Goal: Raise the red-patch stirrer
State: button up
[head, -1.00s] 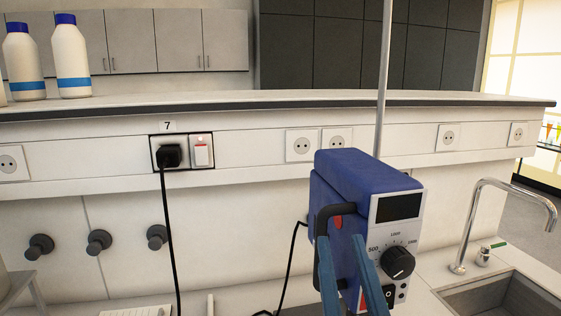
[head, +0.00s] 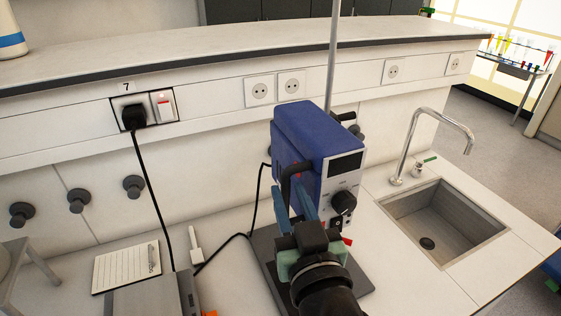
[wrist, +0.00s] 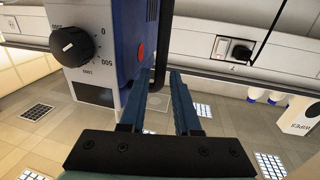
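The blue stirrer (head: 315,135) has a grey front panel with a dark display and a black knob, and sits on a tall metal rod (head: 332,55). A small red patch (wrist: 141,52) is on its side beside a black handle (wrist: 160,45). The handle also shows in the head view (head: 287,180). My gripper (head: 303,190) is in front of that side. In the wrist view its two blue fingers (wrist: 161,78) stand apart, with the handle's end between or just beyond their tips. I cannot tell whether they touch it.
A dark base plate (head: 262,245) lies below. A sink (head: 445,220) with a tap (head: 410,145) is at right. A notepad (head: 125,267) and a grey device (head: 150,297) are at left. A black cable (head: 225,250) crosses the bench. A raised shelf (head: 200,45) runs behind.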

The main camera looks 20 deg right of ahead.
jog(key=w+d+p, duration=0.1)
jog(key=w+p, duration=0.1)
jog(key=w, duration=0.4)
jog(key=shift+w, duration=0.15)
jog(key=shift+c, duration=0.2)
grip_shut()
dwell(1.1)
